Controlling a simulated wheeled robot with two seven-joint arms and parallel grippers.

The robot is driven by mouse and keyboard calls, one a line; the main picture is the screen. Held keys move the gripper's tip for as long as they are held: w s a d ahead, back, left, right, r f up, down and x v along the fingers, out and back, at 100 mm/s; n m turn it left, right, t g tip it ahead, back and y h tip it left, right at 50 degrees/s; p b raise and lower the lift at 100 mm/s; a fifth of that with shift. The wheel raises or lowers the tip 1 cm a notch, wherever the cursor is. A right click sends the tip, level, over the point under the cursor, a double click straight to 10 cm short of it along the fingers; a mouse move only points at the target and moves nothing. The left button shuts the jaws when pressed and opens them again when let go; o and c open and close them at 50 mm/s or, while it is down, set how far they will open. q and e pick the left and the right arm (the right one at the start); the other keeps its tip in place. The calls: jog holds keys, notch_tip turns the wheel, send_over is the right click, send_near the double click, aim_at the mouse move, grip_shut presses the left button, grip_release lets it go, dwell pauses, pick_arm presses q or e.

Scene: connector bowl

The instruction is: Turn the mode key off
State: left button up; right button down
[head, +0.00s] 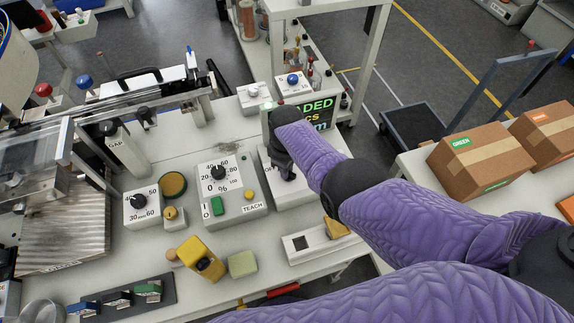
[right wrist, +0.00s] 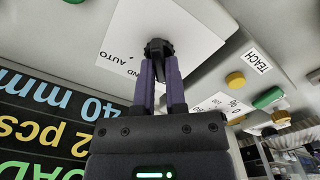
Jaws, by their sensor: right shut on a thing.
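The mode key (right wrist: 158,47) is a dark knob on a white label plate (right wrist: 185,22) in the right wrist view. The plate shows the word AUTO and part of another word; the rest is hidden. My right gripper (right wrist: 158,80) is shut on the key, its two purple-sided fingers on either side of it. In the head view my right gripper (head: 286,172) reaches down onto the key's box (head: 310,190) and covers the key. I cannot tell which position the key points to. My left gripper is not in view.
A box with a percent dial (head: 218,172), a green button and a TEACH button stands left of the key's box. A display (head: 318,112) stands behind it. A yellow block (head: 200,258) and a tray (head: 318,243) lie in front. Cartons (head: 480,160) stand at right.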

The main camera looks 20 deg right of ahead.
jog(key=shift+n, duration=0.4)
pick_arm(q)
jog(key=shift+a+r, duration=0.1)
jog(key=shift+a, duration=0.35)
pick_arm(e)
jog(key=c, duration=0.7)
grip_release()
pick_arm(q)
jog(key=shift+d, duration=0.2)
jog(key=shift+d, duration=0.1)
